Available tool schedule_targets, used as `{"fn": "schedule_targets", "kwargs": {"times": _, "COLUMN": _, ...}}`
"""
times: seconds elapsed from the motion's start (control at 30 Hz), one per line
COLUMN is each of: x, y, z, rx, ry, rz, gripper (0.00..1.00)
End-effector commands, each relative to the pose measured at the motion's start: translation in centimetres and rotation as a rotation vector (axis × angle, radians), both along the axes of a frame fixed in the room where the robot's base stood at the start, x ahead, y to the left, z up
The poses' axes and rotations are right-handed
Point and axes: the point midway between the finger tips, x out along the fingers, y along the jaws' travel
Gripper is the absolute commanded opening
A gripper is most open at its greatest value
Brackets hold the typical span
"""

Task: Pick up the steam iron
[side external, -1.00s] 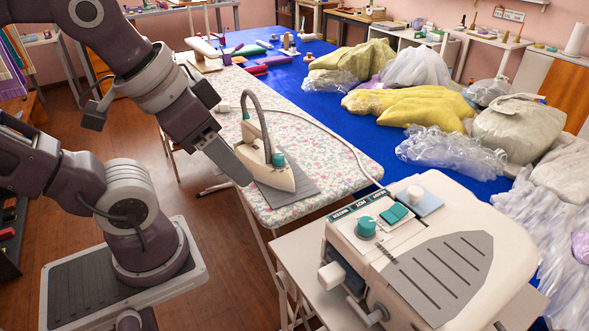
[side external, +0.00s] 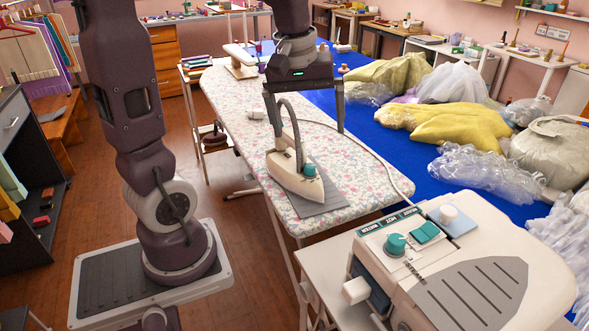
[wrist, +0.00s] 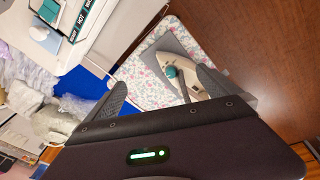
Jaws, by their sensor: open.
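The steam iron (side external: 288,172) is cream with a teal knob and a grey hose arching up from it. It rests on a grey mat (side external: 324,200) on the floral ironing board (side external: 222,88). My gripper (side external: 306,138) is open and empty, its fingers pointing down, above and slightly behind the iron in the side view. In the wrist view the iron (wrist: 188,80) shows beyond the open fingers (wrist: 165,98), nearer the right finger. Its lower part there is partly hidden by that finger and my gripper's body.
A cream steam station (side external: 470,270) with teal controls stands in front on the right, joined by a pale hose. Yellow cloth bundles (side external: 450,124) and clear plastic bags (side external: 458,170) lie on the blue table to the right. Open wooden floor lies left of the board.

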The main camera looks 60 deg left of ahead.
Motion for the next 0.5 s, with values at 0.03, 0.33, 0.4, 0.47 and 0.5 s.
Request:
{"fn": "schedule_targets", "kwargs": {"times": 0.03, "x": 1.4, "y": 3.3, "z": -1.9, "rx": -0.036, "ry": 0.049, "rz": 0.16, "gripper": 1.0}}
{"fn": "schedule_targets", "kwargs": {"times": 0.33, "x": 3.2, "y": 13.4, "z": -9.3, "rx": -0.12, "ry": 0.168, "rz": 0.679, "gripper": 1.0}}
{"fn": "schedule_targets", "kwargs": {"times": 0.4, "x": 3.1, "y": 13.5, "z": -10.2, "rx": -0.121, "ry": 0.171, "rz": 0.687, "gripper": 1.0}}
{"fn": "schedule_targets", "kwargs": {"times": 0.47, "x": 3.2, "y": 13.4, "z": -11.0, "rx": -0.121, "ry": 0.17, "rz": 0.685, "gripper": 1.0}}
{"fn": "schedule_targets", "kwargs": {"times": 0.5, "x": 3.2, "y": 13.5, "z": -11.6, "rx": -0.121, "ry": 0.171, "rz": 0.685, "gripper": 1.0}}
